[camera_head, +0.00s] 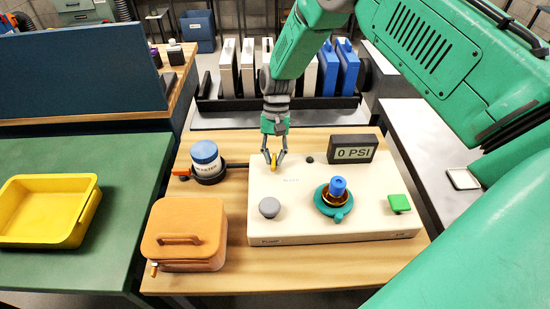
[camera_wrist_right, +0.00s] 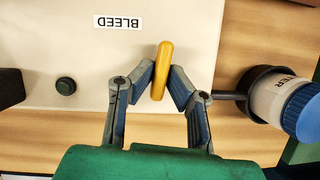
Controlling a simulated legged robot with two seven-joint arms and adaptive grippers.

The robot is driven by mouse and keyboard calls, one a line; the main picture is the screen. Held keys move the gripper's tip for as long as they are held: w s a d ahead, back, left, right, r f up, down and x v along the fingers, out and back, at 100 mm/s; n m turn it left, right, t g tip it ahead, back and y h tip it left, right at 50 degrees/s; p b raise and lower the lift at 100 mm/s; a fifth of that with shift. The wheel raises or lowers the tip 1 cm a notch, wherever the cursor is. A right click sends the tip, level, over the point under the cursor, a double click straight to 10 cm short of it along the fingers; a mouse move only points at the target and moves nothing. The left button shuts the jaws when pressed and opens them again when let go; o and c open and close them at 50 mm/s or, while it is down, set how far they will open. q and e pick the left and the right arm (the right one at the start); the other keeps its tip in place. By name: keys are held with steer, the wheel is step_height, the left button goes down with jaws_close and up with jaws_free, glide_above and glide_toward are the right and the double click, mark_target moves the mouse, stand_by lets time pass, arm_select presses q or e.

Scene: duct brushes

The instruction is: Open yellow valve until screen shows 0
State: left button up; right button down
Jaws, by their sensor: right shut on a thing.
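The yellow valve (camera_head: 274,163) is a small handle at the back of the cream panel box (camera_head: 340,225). My right gripper (camera_head: 273,160) comes down on it from above and is shut on it. In the right wrist view the yellow handle (camera_wrist_right: 161,70) stands between the two fingertips (camera_wrist_right: 161,90), near a label reading BLEED. The screen (camera_head: 354,149) at the back right of the box reads 0 PSI. My left gripper is not in view.
On the box are a grey knob (camera_head: 269,207), a blue-topped fitting (camera_head: 338,188) and a green button (camera_head: 399,204). A filter canister (camera_head: 206,158) and an orange case (camera_head: 185,235) stand to the left. A yellow tray (camera_head: 45,211) lies on the green table.

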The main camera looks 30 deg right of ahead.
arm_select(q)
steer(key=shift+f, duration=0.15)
arm_select(e)
steer(key=shift+s+a+n, duration=0.1)
steer(key=shift+a+n, duration=0.15)
steer(key=shift+n, duration=0.15)
steer(key=c, duration=1.6)
jaws_free()
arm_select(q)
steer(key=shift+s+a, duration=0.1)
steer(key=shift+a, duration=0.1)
arm_select(e)
steer(key=shift+a+r, duration=0.1)
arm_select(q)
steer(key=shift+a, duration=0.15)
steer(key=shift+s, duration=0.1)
arm_select(e)
steer(key=v, duration=1.2)
steer(key=shift+a, duration=0.35)
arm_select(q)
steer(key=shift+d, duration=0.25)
arm_select(e)
steer(key=shift+d, duration=0.2)
